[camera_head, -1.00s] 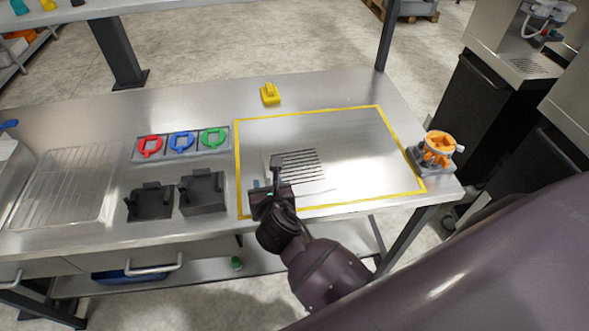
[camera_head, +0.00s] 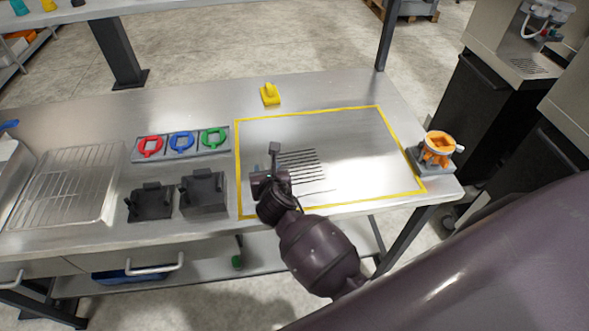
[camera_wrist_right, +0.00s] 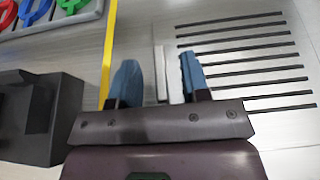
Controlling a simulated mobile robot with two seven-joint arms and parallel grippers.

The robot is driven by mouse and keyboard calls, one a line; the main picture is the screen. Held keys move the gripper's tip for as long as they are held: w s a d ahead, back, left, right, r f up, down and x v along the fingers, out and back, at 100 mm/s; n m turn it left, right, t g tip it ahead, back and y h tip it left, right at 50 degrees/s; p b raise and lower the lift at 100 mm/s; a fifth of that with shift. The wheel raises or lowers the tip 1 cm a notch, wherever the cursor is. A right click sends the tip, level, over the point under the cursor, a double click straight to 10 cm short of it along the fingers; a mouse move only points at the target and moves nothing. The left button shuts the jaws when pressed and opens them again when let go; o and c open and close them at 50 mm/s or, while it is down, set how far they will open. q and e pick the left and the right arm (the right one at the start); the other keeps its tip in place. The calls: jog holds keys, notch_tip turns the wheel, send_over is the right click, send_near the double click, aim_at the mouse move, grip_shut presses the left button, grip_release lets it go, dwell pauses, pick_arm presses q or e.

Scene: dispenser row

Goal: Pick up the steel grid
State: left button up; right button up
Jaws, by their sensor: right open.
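The steel grid (camera_head: 304,168) is a flat silver plate with a row of dark slots. It lies on the bench inside the yellow outline, and its left part is hidden by my right gripper in the head view. My right gripper (camera_head: 264,170) is open at the grid's left edge. In the right wrist view the blue fingertips of the right gripper (camera_wrist_right: 158,68) stand apart, with a pale upright strip between them beside the slots of the grid (camera_wrist_right: 240,60). I cannot tell whether the fingers touch it. My left gripper is not in view.
Two black holders (camera_head: 203,192) stand left of the yellow outline (camera_head: 238,165). Behind them is a tray (camera_head: 137,155) with red, blue and green pieces. A wire rack (camera_head: 65,185) lies far left. An orange-topped fixture (camera_head: 438,150) stands right. The outline's right half is clear.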

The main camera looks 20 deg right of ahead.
grip_shut()
